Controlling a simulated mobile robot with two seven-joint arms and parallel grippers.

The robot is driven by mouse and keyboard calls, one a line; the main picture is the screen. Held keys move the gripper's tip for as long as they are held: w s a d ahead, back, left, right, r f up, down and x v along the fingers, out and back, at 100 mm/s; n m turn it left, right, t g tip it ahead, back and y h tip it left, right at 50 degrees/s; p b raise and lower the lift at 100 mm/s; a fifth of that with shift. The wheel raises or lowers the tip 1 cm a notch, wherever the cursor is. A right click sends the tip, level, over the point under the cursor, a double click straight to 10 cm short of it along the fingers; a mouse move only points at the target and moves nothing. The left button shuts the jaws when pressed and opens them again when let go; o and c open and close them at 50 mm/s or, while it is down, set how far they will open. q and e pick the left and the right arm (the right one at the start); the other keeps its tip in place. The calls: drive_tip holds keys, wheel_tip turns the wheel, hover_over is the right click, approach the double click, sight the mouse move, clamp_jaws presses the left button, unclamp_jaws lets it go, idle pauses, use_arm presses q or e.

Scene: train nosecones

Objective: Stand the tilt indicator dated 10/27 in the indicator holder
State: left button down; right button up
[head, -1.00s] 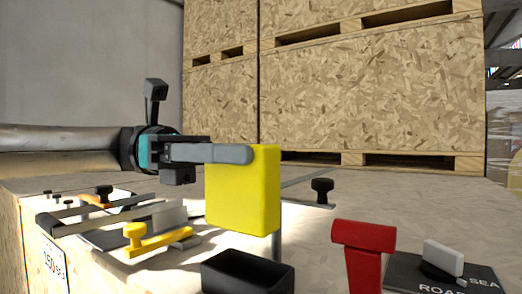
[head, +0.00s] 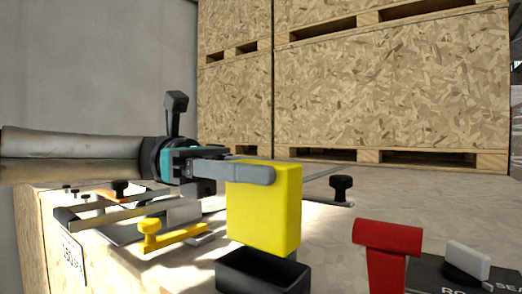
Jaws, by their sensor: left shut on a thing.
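A yellow block (head: 262,215), which I take to be a tilt indicator, is held upright in my left gripper (head: 262,174). The near finger lies across its upper part; the other finger is hidden behind it. No date can be read on the side facing me. A black open-topped box (head: 250,278), which looks like the indicator holder, stands at the bottom of the head view. The block's lower end overlaps the box's back rim in the picture. I cannot tell whether it is inside, touching or just above. My right gripper is not in view.
A red T-shaped piece (head: 387,255) stands right of the box, near a dark lettered plate (head: 428,274) with a white switch-like piece (head: 467,258). A yellow handle (head: 172,236) and metal bars lie left. Large chipboard crates (head: 390,90) close off the back.

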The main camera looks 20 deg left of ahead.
sight(295, 217)
use_arm(q)
drive_tip(key=shift+f, duration=0.45)
wheel_tip(295, 217, down, 4)
drive_tip(key=b, duration=0.4)
drive_tip(key=shift+r+b, duration=0.2)
drive_tip(key=shift+b, duration=0.1)
drive_tip(key=shift+c, duration=1.8)
unclamp_jaws()
drive_tip(key=shift+r, duration=0.15)
